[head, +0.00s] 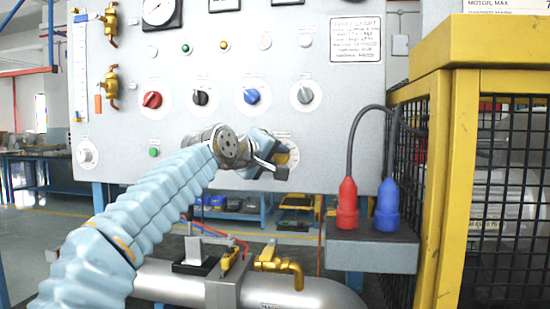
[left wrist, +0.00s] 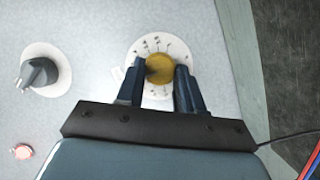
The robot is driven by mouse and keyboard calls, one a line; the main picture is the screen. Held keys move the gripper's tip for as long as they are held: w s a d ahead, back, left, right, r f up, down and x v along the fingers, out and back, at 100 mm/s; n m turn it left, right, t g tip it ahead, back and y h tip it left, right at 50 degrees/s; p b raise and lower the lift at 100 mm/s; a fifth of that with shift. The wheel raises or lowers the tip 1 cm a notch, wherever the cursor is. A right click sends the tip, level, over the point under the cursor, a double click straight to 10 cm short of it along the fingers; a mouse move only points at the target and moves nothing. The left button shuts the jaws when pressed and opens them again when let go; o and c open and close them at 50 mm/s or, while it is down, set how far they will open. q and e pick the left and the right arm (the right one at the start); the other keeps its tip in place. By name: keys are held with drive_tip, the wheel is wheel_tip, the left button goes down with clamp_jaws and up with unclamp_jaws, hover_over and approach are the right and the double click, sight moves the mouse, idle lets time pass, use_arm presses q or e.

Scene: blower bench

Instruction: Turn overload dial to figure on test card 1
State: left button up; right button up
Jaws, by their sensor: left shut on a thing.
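The overload dial, a yellow knob on a white disc with figures around it, shows in the left wrist view (left wrist: 158,68) and low on the grey panel in the head view (head: 293,156). My left gripper (head: 277,163) is at the panel, shut on this knob. In the left wrist view its two dark fingers (left wrist: 160,74) stand on either side of the knob. The gripper hides part of the dial in the head view, and I cannot read the pointer setting. A white card (head: 508,5) reading "MOTOR, MAX" is cut off at the top right. My right gripper is out of view.
Red (head: 152,100), black (head: 201,97), blue (head: 251,96) and grey (head: 304,95) knobs sit above. A printed notice (head: 357,40) is at the panel's top right. Red (head: 347,204) and blue (head: 387,206) plugs stand beside the yellow cage (head: 458,190). A pipe (head: 175,284) runs below.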

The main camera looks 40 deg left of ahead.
use_arm(q)
drive_tip(key=shift+f, duration=0.15)
drive_tip(key=o, duration=1)
drive_tip(key=shift+o, duration=0.2)
drive_tip(key=shift+s, duration=0.1)
drive_tip(key=b+v, duration=0.2)
drive_tip(key=v, duration=1.1)
drive_tip(key=shift+s, duration=0.3)
